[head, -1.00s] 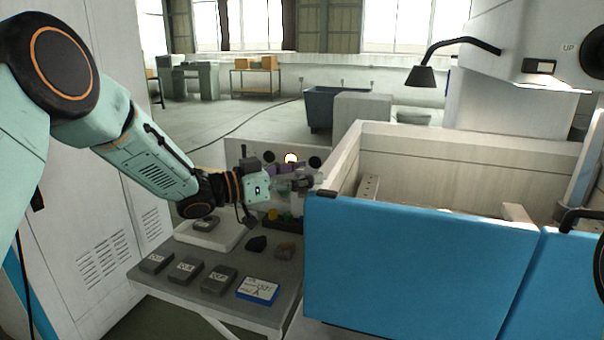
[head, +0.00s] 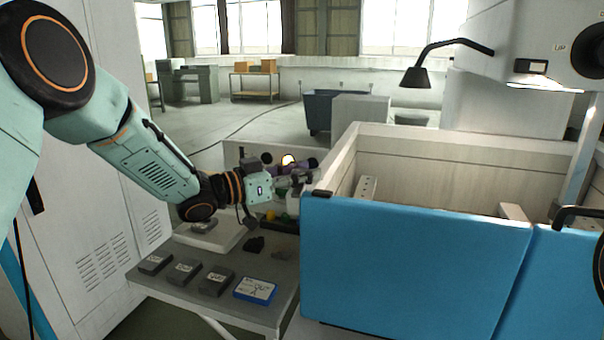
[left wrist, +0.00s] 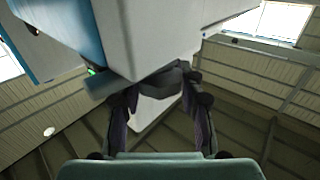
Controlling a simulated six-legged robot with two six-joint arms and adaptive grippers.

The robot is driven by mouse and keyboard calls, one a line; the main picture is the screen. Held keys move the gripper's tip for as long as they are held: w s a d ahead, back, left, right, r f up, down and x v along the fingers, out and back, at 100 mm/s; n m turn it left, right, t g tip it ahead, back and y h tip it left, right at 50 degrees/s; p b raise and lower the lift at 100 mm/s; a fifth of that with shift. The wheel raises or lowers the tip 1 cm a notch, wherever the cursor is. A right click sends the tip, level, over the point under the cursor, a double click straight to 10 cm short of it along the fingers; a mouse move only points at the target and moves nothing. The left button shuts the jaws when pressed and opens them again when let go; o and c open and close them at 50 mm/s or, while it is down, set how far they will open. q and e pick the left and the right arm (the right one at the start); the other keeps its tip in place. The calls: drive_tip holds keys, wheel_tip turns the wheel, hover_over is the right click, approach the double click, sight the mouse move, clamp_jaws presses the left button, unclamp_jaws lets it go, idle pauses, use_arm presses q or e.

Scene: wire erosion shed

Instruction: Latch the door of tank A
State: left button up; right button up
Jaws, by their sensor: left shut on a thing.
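The blue door (head: 410,265) of the tank (head: 450,160) spans its near side and looks closed against the white left wall. A small black latch piece (head: 322,193) sits at its top left corner. My left gripper (head: 298,182) is just left of that corner. In the left wrist view its fingers (left wrist: 163,88) are shut around a dark bar (left wrist: 110,82) beside the tank's white corner, seen from below; this looks like the latch handle. The fingers hide part of it, so I cannot tell the latch's exact position. My right gripper is not in view.
A side table (head: 215,310) below my left arm holds several grey blocks, a blue-and-white box (head: 256,290) and small parts. A lit button (head: 288,160) shows behind my gripper. A lamp (head: 416,78) overhangs the tank. A grey cabinet (head: 95,230) stands at left.

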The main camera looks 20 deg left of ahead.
use_arm(q)
drive_tip(key=n+t+y+b, duration=0.1)
drive_tip(key=y, duration=0.1)
drive_tip(key=n+t+y+b, duration=0.1)
drive_tip(key=n+y, duration=0.1)
drive_tip(key=f+n+t+y, duration=0.1)
drive_tip(key=y, duration=0.1)
drive_tip(key=shift+s+d+n+t+b, duration=0.1)
drive_tip(key=shift+n+t+b, duration=0.2)
drive_tip(key=shift+n+b, duration=0.1)
drive_tip(key=n+y, duration=0.1)
drive_tip(key=y, duration=0.2)
drive_tip(key=shift+r+n+t+b, duration=0.1)
drive_tip(key=shift+n+t+b, duration=0.25)
drive_tip(key=shift+n+t, duration=0.05)
drive_tip(key=shift+n+y, duration=0.8)
drive_tip(key=shift+y, duration=0.5)
drive_tip(key=shift+a+y, duration=0.2)
drive_tip(key=shift+y, duration=0.1)
drive_tip(key=o, duration=1.2)
drive_tip(key=shift+r, duration=0.25)
drive_tip(key=s, duration=0.7)
drive_tip(key=shift+s, duration=0.2)
